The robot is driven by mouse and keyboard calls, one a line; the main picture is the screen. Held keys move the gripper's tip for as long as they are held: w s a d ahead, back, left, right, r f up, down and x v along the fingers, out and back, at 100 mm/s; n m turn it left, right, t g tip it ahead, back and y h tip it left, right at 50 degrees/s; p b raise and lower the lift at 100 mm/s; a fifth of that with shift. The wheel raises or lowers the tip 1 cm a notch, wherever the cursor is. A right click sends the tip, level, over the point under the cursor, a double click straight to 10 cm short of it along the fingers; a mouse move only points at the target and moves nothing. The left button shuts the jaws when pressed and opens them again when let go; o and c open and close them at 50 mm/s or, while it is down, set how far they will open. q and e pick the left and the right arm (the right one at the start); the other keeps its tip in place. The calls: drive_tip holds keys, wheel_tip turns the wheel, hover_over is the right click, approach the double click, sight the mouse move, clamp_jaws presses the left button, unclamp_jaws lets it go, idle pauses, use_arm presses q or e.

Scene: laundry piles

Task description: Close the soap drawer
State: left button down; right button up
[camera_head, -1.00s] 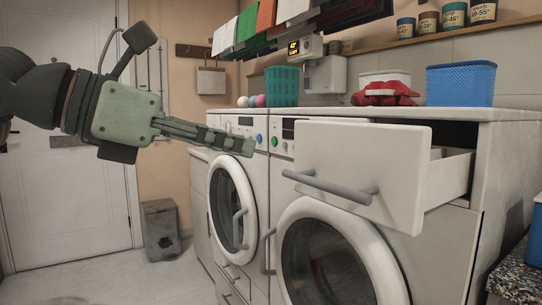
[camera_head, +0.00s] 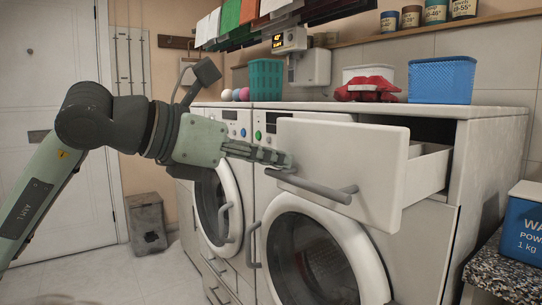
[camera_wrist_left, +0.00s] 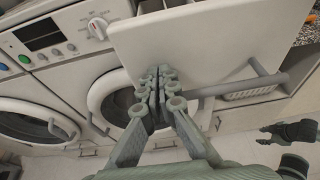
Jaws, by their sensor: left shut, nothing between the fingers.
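The soap drawer (camera_head: 385,175) is a white drawer at the top of the right-hand washing machine. It is pulled out, and its open inside shows behind the front panel. A grey bar handle (camera_head: 315,187) runs across the front. My left gripper (camera_head: 290,160) is shut and empty, its fingertips at the left part of the drawer front, just above the handle's left end. In the left wrist view the closed fingertips (camera_wrist_left: 160,72) lie over the drawer front (camera_wrist_left: 205,45), left of the handle (camera_wrist_left: 240,85). I cannot tell whether they touch it.
The round washer door (camera_head: 320,262) is below the drawer. A teal basket (camera_head: 266,81), red cloth (camera_head: 365,92) and blue basket (camera_head: 441,80) stand on the worktop. A blue powder box (camera_head: 522,228) is on a speckled counter at right.

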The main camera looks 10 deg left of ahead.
use_arm(q)
drive_tip(key=shift+d, duration=0.1)
drive_tip(key=w+d, duration=1.3)
drive_tip(key=shift+w+d, duration=0.35)
drive_tip(key=shift+w, duration=0.05)
drive_tip(key=shift+r, duration=0.1)
use_arm(e)
drive_tip(key=shift+s+r, duration=0.2)
drive_tip(key=shift+s, duration=0.05)
use_arm(q)
drive_tip(key=shift+r, duration=0.1)
use_arm(e)
drive_tip(key=shift+f, duration=0.1)
use_arm(q)
drive_tip(key=shift+a, duration=0.15)
